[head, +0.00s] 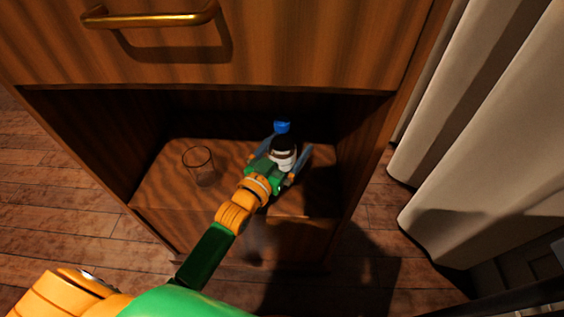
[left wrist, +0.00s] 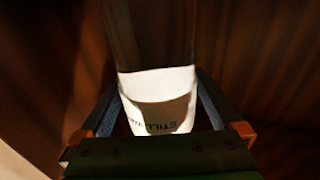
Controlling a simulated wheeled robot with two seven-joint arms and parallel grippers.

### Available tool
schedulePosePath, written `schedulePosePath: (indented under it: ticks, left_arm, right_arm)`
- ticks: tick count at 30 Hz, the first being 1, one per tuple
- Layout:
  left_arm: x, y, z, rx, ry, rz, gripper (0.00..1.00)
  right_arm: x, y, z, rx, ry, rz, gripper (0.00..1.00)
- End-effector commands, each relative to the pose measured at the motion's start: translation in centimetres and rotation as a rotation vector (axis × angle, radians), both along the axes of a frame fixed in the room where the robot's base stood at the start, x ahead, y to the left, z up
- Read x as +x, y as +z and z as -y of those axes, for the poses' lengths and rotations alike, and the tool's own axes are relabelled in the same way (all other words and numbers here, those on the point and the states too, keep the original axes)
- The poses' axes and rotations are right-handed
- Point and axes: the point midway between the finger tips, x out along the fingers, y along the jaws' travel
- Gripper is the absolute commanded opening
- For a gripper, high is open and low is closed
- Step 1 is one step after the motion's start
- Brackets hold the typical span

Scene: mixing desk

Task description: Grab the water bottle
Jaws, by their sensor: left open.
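The water bottle (head: 283,152) stands in the open compartment of a wooden cabinet, with a blue cap and a white label. My left gripper (head: 287,150) reaches in from the front, and its two fingers lie on either side of the bottle. In the left wrist view the bottle's white label (left wrist: 158,98) with dark lettering is between the fingers (left wrist: 156,95) of the open gripper. Gaps seem to remain between the fingers and the bottle. My right gripper is not in view.
An empty clear glass (head: 200,165) stands on the cabinet shelf (head: 165,190), left of the bottle. A drawer with a brass handle (head: 150,19) is above the compartment. Pale curtains (head: 480,130) hang at the right.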

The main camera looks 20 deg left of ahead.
Motion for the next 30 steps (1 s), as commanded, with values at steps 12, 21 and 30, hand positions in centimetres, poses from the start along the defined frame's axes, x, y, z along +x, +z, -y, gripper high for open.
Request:
schedulePosePath:
  ticks: [12, 21, 30]
  left_arm:
    - [-0.1, 0.0, 0.0, -0.001, 0.0, -0.001, 0.16]
    - [-0.1, 0.1, 0.0, -0.001, 0.0, 0.002, 0.0]
    - [0.0, 5.3, 0.0, -0.002, 0.0, 0.006, 0.0]
  right_arm:
    - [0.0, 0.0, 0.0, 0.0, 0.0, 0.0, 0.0]
    - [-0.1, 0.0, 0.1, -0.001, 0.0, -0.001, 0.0]
    - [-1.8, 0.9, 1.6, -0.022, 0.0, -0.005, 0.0]
